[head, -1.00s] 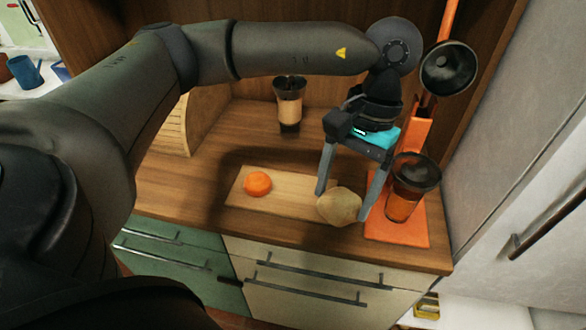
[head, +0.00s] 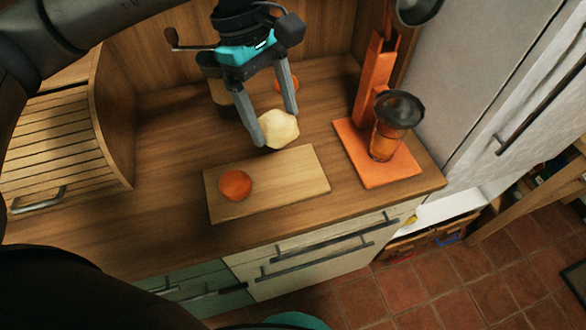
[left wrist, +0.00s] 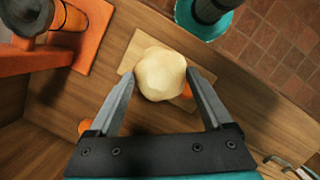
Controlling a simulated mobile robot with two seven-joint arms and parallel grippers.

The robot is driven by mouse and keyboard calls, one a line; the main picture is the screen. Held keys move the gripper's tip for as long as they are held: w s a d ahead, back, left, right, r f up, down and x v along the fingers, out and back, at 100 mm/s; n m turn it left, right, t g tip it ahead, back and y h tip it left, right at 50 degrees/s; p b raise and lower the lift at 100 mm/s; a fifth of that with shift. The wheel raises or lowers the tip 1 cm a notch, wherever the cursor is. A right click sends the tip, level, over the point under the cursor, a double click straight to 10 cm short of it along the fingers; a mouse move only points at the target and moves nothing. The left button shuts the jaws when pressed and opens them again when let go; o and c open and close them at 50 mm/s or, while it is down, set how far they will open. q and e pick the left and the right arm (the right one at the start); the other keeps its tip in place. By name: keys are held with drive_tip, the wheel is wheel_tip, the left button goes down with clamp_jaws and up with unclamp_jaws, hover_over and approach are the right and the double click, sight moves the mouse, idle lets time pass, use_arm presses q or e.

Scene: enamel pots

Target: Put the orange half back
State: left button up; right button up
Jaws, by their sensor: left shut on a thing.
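My left gripper (head: 274,116) is shut on a pale, cream-coloured, roundish thing (head: 280,130), held above the back edge of the cutting board. In the left wrist view the pale thing (left wrist: 160,73) sits between the two fingertips. I cannot tell what it is. An orange round thing (head: 235,185) rests on the left part of the cutting board (head: 295,177); it is partly hidden by a finger in the left wrist view (left wrist: 187,91). Another orange thing (head: 291,84) is on the counter behind my gripper, partly covered. Neither shows a clear cut face. My right gripper is not in view.
An orange juicer stand (head: 374,155) with a dark-topped cup (head: 388,138) stands at the right of the counter. A grinder with a crank (head: 212,78) stands at the back. A slatted bread box (head: 55,145) is at the left. The counter right of the board is partly free.

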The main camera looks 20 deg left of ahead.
use_arm(q)
drive_tip(key=n, duration=0.2)
drive_tip(key=n+t, duration=0.1)
drive_tip(key=shift+w+d+r, duration=0.2)
drive_tip(key=shift+d+r, duration=0.05)
drive_tip(key=n, duration=0.2)
drive_tip(key=n+t, duration=0.1)
drive_tip(key=n, duration=0.1)
drive_tip(key=w+r+n, duration=0.1)
drive_tip(key=n, duration=0.2)
drive_tip(key=shift+d+t, duration=0.4)
drive_tip(key=n, duration=0.3)
drive_tip(key=r+n+t+y, duration=0.1)
drive_tip(key=shift+w+d+n, duration=0.25)
drive_tip(key=shift+w+n, duration=0.1)
drive_tip(key=shift+n, duration=0.05)
drive_tip(key=r+n+y, duration=0.1)
drive_tip(key=n, duration=0.4)
drive_tip(key=b, duration=0.2)
hover_over(294, 171)
drive_tip(key=f, duration=1)
drive_tip(key=s+f, duration=0.1)
drive_tip(key=f, duration=0.4)
drive_tip(key=shift+a+f, duration=0.1)
drive_tip(key=shift+t, duration=0.3)
drive_tip(key=shift+f+b, duration=0.3)
drive_tip(key=shift+f, duration=2.05)
drive_tip(key=shift+f, duration=0.1)
